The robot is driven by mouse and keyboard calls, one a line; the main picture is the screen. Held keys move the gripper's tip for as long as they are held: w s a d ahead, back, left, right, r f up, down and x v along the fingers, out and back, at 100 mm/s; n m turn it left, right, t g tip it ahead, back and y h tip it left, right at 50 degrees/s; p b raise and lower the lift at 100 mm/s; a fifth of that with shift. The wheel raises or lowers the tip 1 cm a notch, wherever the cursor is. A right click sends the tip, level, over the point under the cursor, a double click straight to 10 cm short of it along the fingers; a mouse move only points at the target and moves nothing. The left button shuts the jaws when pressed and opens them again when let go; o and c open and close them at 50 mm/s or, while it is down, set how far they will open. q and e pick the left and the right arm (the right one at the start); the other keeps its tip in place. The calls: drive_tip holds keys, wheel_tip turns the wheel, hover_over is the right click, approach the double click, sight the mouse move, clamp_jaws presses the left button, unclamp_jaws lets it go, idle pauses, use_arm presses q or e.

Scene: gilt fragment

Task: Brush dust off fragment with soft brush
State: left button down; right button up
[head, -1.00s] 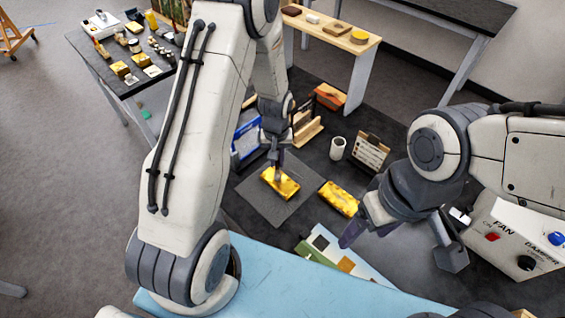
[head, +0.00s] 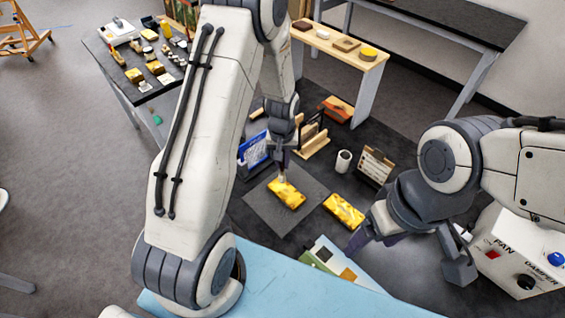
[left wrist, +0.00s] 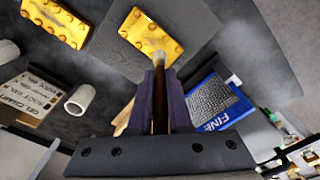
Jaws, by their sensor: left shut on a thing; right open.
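A gilded yellow fragment (head: 287,194) with raised bumps lies on a dark grey mat (head: 262,207). It also shows in the left wrist view (left wrist: 146,36). My left gripper (head: 281,160) is above the fragment's far edge, shut on a soft brush. In the left wrist view, the brush's pale tip (left wrist: 160,58) shows past the fingers, at the fragment's edge; I cannot tell if it touches. Most of its brown handle is hidden between the fingers. My right gripper (head: 410,254) is open and empty, to the right, nearer the front.
A second gilded piece (head: 344,210) lies right of the mat. A fan and damper box (head: 508,262) is at the right.

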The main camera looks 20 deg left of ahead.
use_arm(q)
drive_tip(key=shift+r+p, duration=0.4)
drive_tip(key=shift+r, duration=0.55)
drive_tip(key=shift+r+p, duration=1.25)
drive_tip(key=shift+r, duration=0.3)
drive_tip(key=shift+f, duration=0.1)
